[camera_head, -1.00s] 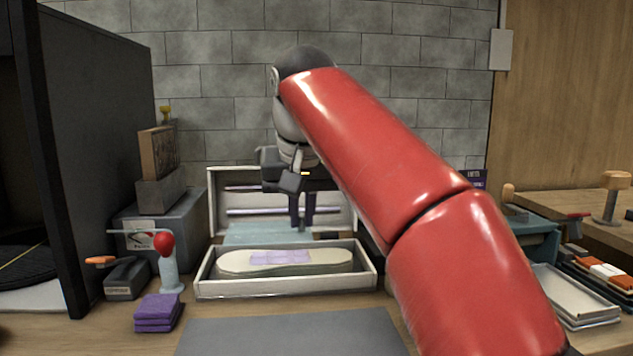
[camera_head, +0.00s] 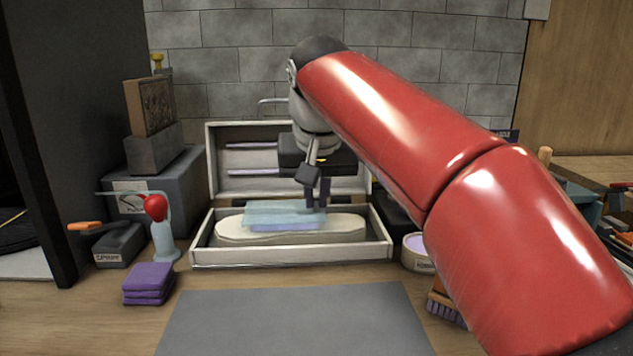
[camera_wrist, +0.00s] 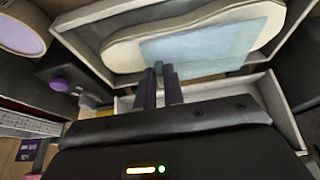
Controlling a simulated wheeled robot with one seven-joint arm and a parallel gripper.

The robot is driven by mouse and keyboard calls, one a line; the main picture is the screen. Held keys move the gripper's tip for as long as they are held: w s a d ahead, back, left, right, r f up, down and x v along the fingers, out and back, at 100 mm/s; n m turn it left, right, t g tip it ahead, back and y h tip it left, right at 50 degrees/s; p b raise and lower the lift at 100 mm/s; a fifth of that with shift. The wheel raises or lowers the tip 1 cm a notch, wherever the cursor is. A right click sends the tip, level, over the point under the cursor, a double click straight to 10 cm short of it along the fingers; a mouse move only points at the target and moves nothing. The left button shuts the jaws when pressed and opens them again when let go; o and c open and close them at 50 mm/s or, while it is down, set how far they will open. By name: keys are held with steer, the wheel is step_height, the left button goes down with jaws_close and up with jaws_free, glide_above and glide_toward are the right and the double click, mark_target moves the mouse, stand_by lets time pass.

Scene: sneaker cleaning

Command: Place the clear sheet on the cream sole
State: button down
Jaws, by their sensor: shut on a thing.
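The cream sole (camera_head: 345,229) lies in the open box tray (camera_head: 290,256), with a lilac patch (camera_head: 290,227) on its middle. My gripper (camera_head: 317,200) is over the tray, shut on the edge of the clear sheet (camera_head: 275,213), a pale blue see-through piece. In the head view the sheet spans the sole's middle and left part and partly covers the lilac patch. In the wrist view my gripper (camera_wrist: 164,75) pinches the near edge of the sheet (camera_wrist: 210,48), which lies across the cream sole (camera_wrist: 120,55). I cannot tell whether the sheet touches the sole.
The box's raised lid (camera_head: 228,180) stands behind. Purple pads (camera_head: 148,283), a red-knobbed tool (camera_head: 155,207) and an orange-handled block (camera_head: 118,245) sit left. A round tin (camera_head: 415,252) and a brush (camera_head: 445,309) are right. The grey mat (camera_head: 290,320) in front is bare.

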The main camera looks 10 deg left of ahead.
steer(key=shift+f, duration=0.45)
steer(key=shift+f+b, duration=0.55)
steer(key=c, duration=1.4)
jaws_free()
steer(key=shift+c, duration=0.2)
steer(key=shift+r, duration=0.15)
